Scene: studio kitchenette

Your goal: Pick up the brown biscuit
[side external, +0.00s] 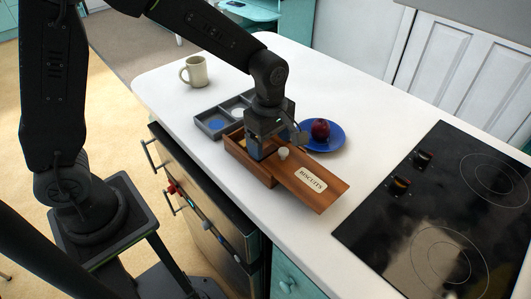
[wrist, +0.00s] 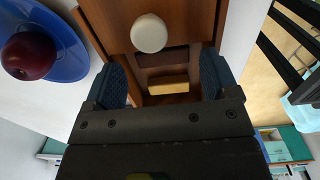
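A wooden box (side external: 262,176) with a sliding lid (side external: 312,182) labelled "BISCUITS" stands on the white counter. The lid is slid partly off to the right, and its round pale knob (wrist: 149,33) shows in the wrist view. My gripper (side external: 256,153) points down at the open part of the box. In the wrist view its blue fingers (wrist: 162,82) are spread apart, with nothing held between them. Between them, inside the box, are a tan block-like piece (wrist: 168,84) and a darker brown area (wrist: 160,57). I cannot tell clearly which is the brown biscuit.
A blue plate (side external: 331,143) with a dark red fruit (side external: 320,129) is just behind the box. A grey divided tray (side external: 209,130) and a cream mug (side external: 195,71) are to the left. A black hob (side external: 445,225) is at the right. The front counter edge is close.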

